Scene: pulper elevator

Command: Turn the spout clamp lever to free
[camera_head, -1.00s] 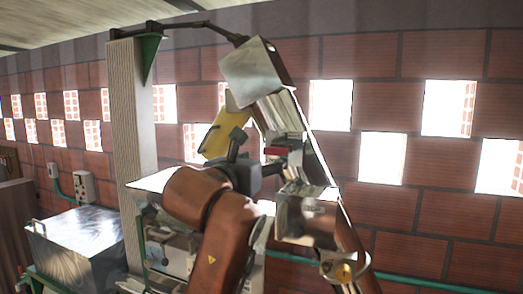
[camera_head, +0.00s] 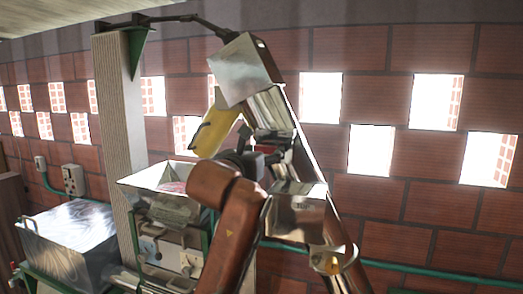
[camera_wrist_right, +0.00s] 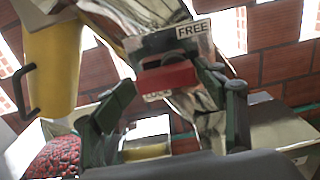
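The red clamp lever (camera_wrist_right: 168,79) lies roughly level across a dark clamp body on the metal spout (camera_head: 268,108). A label reading FREE (camera_wrist_right: 191,30) shows above and right of it. A second label (camera_wrist_right: 156,97) below the lever is mostly covered and cannot be read. My right gripper (camera_wrist_right: 165,95) is open, with one dark finger on either side of the lever in the picture; contact cannot be told. In the head view the right gripper (camera_head: 247,158) is beside the spout and partly hides the red lever (camera_head: 267,149). My left gripper is not in view.
A yellow container (camera_head: 214,131) hangs left of the spout. Below it is a metal hopper (camera_head: 150,180) with red contents (camera_wrist_right: 55,158). A post (camera_head: 121,110) stands left, with a metal box (camera_head: 70,240) lower left. A brick wall (camera_head: 420,215) lies behind.

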